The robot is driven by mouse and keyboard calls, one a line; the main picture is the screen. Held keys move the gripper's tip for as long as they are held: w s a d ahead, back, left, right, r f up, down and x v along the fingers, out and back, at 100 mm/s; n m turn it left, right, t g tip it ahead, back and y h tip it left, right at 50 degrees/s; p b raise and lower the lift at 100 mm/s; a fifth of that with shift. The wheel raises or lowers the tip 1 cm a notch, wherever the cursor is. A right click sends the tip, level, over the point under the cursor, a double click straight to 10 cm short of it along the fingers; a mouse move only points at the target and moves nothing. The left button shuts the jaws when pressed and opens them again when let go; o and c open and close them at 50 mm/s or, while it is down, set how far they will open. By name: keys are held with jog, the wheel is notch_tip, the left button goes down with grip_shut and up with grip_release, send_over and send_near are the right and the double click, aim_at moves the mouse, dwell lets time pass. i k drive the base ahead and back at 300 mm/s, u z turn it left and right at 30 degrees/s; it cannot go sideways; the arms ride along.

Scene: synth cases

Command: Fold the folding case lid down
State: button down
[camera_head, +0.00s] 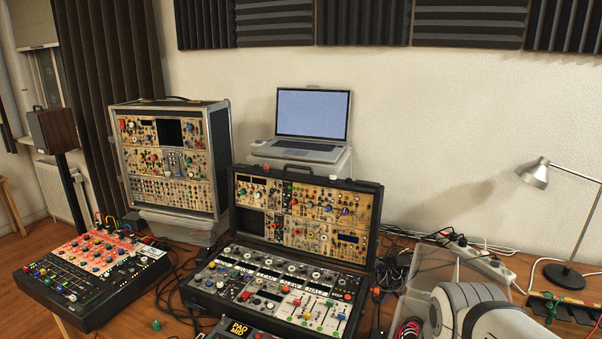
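The folding case is open on the wooden table in the middle of the view. Its lid (305,212) stands up at the back, leaning slightly, and holds gold-coloured synth modules and a handle on its top edge. Its base (276,292) lies in front with rows of knobs and coloured sliders. White and grey parts of my arm (480,312) show at the lower right, apart from the case. I cannot make out my gripper's fingers.
A tall synth case (172,160) stands behind left, and a laptop (310,120) on a box behind the lid. A red and black mixer (92,272) lies left. A power strip (478,258), cables and a desk lamp (566,275) are right. A PAD MID box (240,329) sits in front.

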aim_at(270, 220)
jog(key=z, duration=1.9)
jog(key=k, duration=0.95)
jog(key=u, duration=1.6)
jog(key=i, duration=1)
jog(key=u, duration=0.05)
